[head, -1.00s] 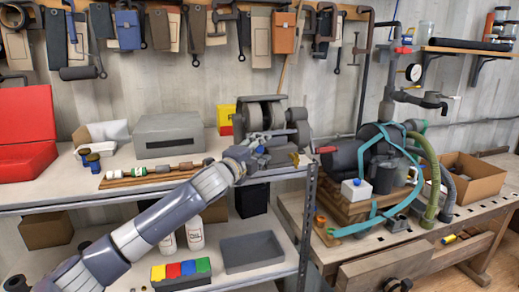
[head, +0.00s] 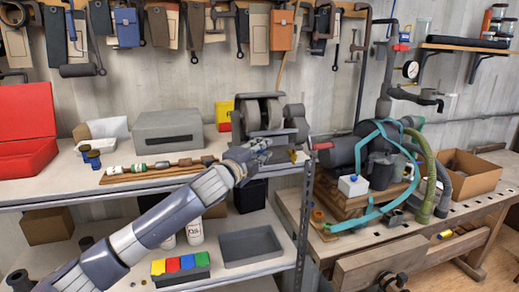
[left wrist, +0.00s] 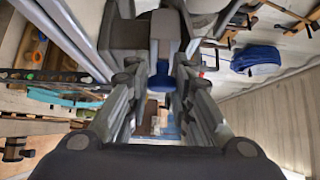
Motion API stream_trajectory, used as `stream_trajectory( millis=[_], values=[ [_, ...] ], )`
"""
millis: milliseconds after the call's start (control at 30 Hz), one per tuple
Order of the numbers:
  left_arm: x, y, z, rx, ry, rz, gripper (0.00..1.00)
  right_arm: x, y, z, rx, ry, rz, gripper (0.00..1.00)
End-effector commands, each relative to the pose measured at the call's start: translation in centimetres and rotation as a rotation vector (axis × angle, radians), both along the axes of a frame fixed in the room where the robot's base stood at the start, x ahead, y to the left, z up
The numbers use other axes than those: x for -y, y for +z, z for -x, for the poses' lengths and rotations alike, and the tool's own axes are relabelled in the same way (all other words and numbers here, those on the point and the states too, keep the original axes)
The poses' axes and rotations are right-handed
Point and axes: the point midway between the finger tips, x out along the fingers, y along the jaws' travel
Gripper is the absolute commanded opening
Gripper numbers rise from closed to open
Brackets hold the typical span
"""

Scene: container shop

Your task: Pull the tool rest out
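The grey bench grinder (head: 298,118) stands at the right end of the upper shelf. Its tool rest is at the front, low on the machine; my left gripper partly hides that area in the head view, so I cannot pick out its outline. My left gripper (head: 262,148) is at the grinder's front, close to it. In the left wrist view, the fingers of the left gripper (left wrist: 158,105) are spread, with a grey part and a round blue piece (left wrist: 158,82) showing between them. I cannot tell whether either finger touches it. My right gripper is in no view.
A grey metal box (head: 168,135), a wooden board (head: 125,178) with a turned piece on it, and a red case (head: 25,135) share the upper shelf. A pump with hoses (head: 425,160) stands on the workbench at right. Tools hang along the wall behind.

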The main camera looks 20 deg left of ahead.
Motion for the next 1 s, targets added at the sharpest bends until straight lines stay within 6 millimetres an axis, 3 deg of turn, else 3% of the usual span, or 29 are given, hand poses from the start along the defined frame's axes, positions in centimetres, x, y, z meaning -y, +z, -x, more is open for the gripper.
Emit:
stream_trajectory(
  millis=[67, 533, 1000],
  values=[
    [0.3, -0.4, 0.1, -0.006, -0.005, 0.000, 0.43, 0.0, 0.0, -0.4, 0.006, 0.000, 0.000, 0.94],
    [-0.2, -0.2, 0.7, -0.003, 0.001, -0.002, 0.43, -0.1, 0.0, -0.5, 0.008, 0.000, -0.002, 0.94],
    [-1.5, -0.2, 8.4, -0.003, -0.001, -0.005, 0.43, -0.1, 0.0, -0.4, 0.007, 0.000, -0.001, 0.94]
  ],
)
